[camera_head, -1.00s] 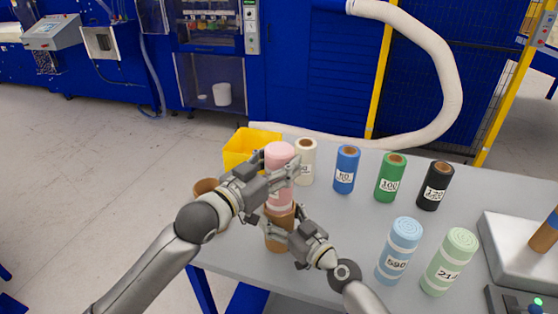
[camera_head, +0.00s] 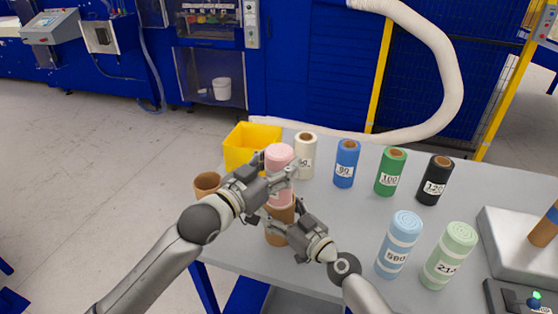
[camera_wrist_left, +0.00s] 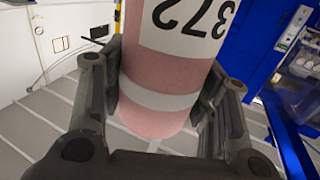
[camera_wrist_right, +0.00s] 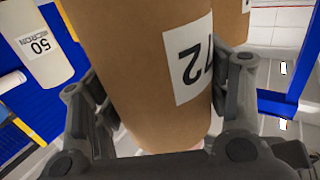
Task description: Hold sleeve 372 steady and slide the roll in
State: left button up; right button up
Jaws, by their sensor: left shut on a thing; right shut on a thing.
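The pink foam roll (camera_head: 279,158) stands upright, with white bands and an upside-down 372 label in the left wrist view (camera_wrist_left: 160,120). My left gripper (camera_head: 278,179) is shut around it. The brown sleeve (camera_head: 275,239) is upright directly below the roll at the table's near left edge. My right gripper (camera_head: 287,222) is shut around the sleeve, whose label, partly cut off, ends in 72 in the right wrist view (camera_wrist_right: 145,75). The roll's lower end meets the sleeve's top; the grippers partly hide this, so I cannot tell how far inside it is.
A yellow bin (camera_head: 236,158) and another brown tube (camera_head: 207,181) stand to the left. White, blue (camera_head: 346,172), green (camera_head: 390,180) and black (camera_head: 434,188) tubes line the back. Light blue (camera_head: 399,243) and light green (camera_head: 450,255) rolls stand right. Table between is clear.

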aim_at(279, 192)
pick_arm(q)
jog(key=shift+f, duration=0.9)
jog(key=shift+f, duration=0.2)
jog(key=shift+f, duration=1.8)
jog(key=shift+f, duration=0.15)
jog(key=shift+f, duration=1.3)
jog(key=o, duration=1)
jog(key=shift+s+d+f, duration=0.1)
jog(key=shift+f, duration=0.05)
jog(key=shift+r, duration=0.2)
